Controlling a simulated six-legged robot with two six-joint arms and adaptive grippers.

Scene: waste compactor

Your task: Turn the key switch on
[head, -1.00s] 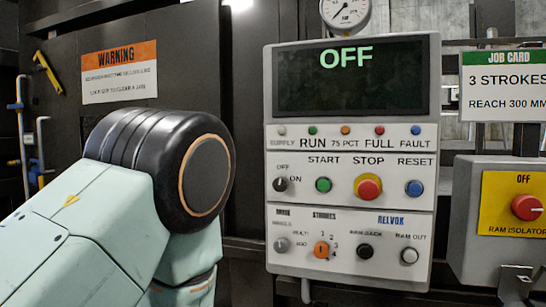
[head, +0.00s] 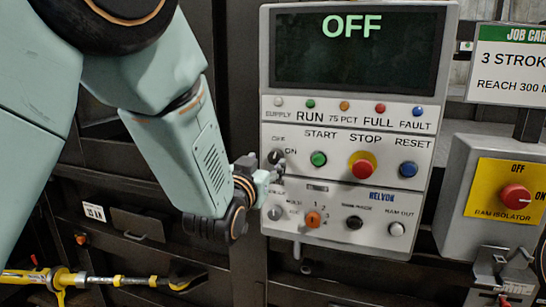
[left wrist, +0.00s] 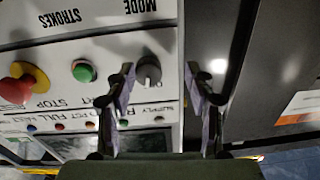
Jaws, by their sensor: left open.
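The key switch (head: 276,157) is a small dark knob marked OFF and ON, at the left of the light grey control panel (head: 447,60). The panel's display (head: 350,60) reads OFF. My left gripper (head: 276,173) is beside the panel's left edge, just below the switch in the head view. In the left wrist view my left gripper (left wrist: 160,72) is open and empty, and the dark knob (left wrist: 149,70) appears between its fingers, nearer the left one. I cannot tell whether either finger touches it. My right gripper is not in view.
The green START button (head: 318,159) and red STOP button (head: 362,168) are right of the switch. Below are a grey mode knob (head: 275,213) and an orange strokes knob (head: 313,219). A RAM ISOLATOR box (head: 460,190) stands farther right.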

